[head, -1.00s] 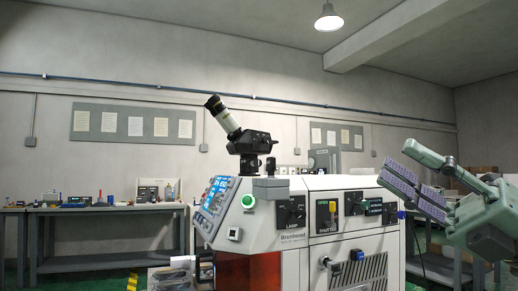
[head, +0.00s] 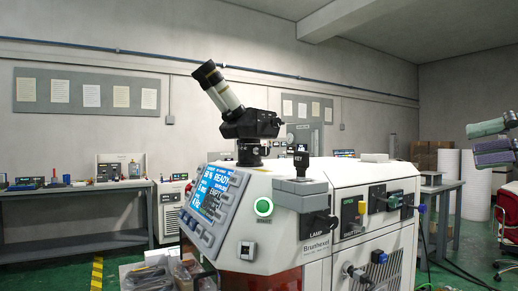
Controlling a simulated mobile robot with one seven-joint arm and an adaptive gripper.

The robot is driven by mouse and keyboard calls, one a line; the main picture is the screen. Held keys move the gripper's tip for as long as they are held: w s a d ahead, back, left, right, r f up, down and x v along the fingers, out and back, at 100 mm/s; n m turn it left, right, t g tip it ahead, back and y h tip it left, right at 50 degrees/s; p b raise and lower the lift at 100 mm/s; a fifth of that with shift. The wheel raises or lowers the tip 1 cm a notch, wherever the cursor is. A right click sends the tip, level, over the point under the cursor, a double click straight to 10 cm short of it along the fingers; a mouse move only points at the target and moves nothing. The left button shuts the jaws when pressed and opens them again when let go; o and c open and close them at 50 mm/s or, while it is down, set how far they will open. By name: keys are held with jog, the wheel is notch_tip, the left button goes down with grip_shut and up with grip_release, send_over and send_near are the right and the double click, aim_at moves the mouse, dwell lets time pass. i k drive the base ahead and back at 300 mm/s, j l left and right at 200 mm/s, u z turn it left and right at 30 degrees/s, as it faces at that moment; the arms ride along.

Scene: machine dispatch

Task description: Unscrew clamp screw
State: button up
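A white machine (head: 308,228) fills the lower middle of the head view. A microscope-like eyepiece unit (head: 236,110) with a tilted barrel stands on a black post (head: 249,152) on its top. I cannot tell which part is the clamp screw; it may be hidden or too small. A black knob marked KEY (head: 301,166) stands on a grey block. A blue knob (head: 379,257) and a black-tipped handle (head: 352,271) show on the lower front. My gripper (head: 482,150), green with purple ribbed pads, is partly cut off at the right edge, apart from the machine.
The machine has a lit screen (head: 214,193), a green button (head: 263,207) and several front switches. A workbench (head: 80,189) with small items stands at left. A table (head: 440,188), a white roll (head: 475,190) and a stool (head: 508,235) stand at right. Cables hang beside the machine.

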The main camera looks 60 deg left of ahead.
aim_at(263, 151)
jog(key=k+j, duration=0.1)
jog(key=j, duration=0.5)
jog(key=k+j, duration=0.1)
jog(key=j, duration=0.5)
jog(key=k+j, duration=0.1)
jog(key=j, duration=0.5)
